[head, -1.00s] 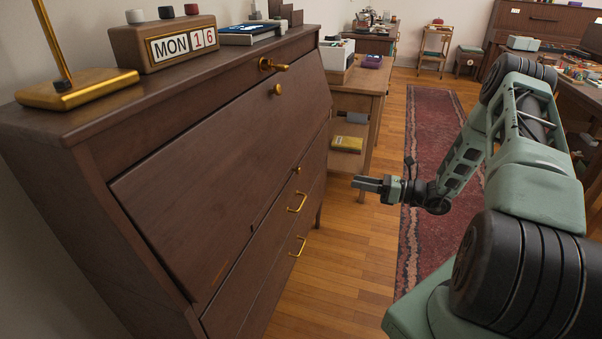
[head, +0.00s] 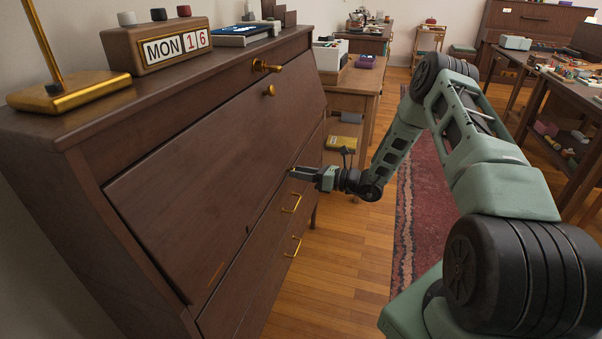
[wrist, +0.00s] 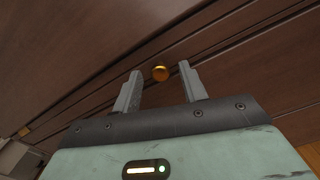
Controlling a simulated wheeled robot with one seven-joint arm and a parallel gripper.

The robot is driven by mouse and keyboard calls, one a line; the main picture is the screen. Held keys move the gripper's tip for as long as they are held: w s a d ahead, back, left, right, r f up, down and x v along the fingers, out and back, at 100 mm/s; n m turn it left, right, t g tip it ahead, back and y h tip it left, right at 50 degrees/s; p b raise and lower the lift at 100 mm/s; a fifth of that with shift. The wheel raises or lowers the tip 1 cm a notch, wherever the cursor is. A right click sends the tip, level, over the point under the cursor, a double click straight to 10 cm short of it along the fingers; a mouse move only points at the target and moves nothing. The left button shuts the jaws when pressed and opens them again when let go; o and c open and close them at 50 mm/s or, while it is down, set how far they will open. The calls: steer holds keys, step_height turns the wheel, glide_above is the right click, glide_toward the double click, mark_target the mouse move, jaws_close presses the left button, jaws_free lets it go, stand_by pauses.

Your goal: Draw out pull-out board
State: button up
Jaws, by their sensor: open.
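The pull-out board shows as a narrow dark wood strip (wrist: 222,44) in the front of the brown desk (head: 190,160), below its slanted lid. A small round brass knob (wrist: 160,73) sits on this strip. My gripper (head: 291,173) is at the desk front, level with the strip, and its fingers hide the knob in the head view. In the wrist view, my gripper (wrist: 158,84) is open, with one finger on each side of the knob. The knob appears just beyond the fingertips, with gaps on both sides; contact cannot be made out. The board appears flush with the desk.
Brass drawer handles (head: 292,204) sit below my gripper, and a brass knob (head: 269,90) is on the lid above. A block calendar (head: 160,46) and a brass lamp base (head: 68,91) stand on top. A side table (head: 352,103) stands beyond. The floor before the desk is clear.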

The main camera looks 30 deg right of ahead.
steer(key=shift+w, duration=0.1)
jaws_close()
steer(key=p+v, duration=0.2)
steer(key=v, duration=1.1)
steer(key=shift+s+d, duration=0.15)
steer(key=shift+s, duration=0.05)
jaws_free()
steer(key=shift+s, duration=0.1)
steer(key=v, duration=1.7)
steer(key=shift+d+b, duration=0.15)
steer(key=shift+b, duration=0.2)
